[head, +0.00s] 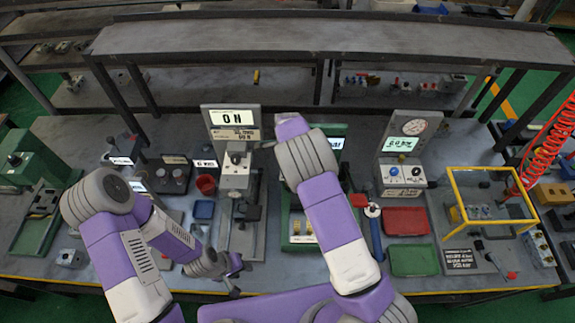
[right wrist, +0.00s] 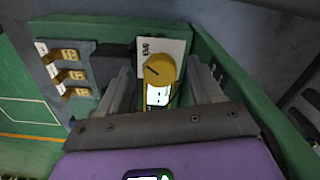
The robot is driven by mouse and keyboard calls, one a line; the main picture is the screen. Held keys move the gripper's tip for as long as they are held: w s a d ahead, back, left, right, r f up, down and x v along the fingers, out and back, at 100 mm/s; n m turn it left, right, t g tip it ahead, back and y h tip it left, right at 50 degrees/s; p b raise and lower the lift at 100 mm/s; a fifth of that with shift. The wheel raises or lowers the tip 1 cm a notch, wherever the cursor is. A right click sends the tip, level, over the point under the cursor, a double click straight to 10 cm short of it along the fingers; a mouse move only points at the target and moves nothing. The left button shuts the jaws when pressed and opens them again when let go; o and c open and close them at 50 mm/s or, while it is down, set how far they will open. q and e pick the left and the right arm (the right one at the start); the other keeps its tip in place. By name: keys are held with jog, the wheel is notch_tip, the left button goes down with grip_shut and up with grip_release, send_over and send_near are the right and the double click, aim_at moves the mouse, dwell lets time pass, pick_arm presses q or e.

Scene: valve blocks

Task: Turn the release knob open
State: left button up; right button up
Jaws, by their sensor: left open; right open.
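A yellow round-topped knob (right wrist: 158,72) with a dark line across it stands in a green fixture (right wrist: 215,55) in the right wrist view. A white label plate (right wrist: 170,46) is behind it. My right gripper (right wrist: 160,92) is open, with one grey finger on each side of the knob; whether they touch it I cannot tell. In the head view my right arm hides this gripper and most of the green fixture (head: 334,133). My left gripper (head: 238,276) is open and empty over the table, in front of the grey press-like device.
Brass-coloured fittings (right wrist: 70,72) sit left of the knob.

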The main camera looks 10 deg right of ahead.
notch_tip(320, 180, up, 8)
jog(key=shift+f, duration=0.2)
jog(key=shift+s+f, duration=0.1)
dwell(0.7)
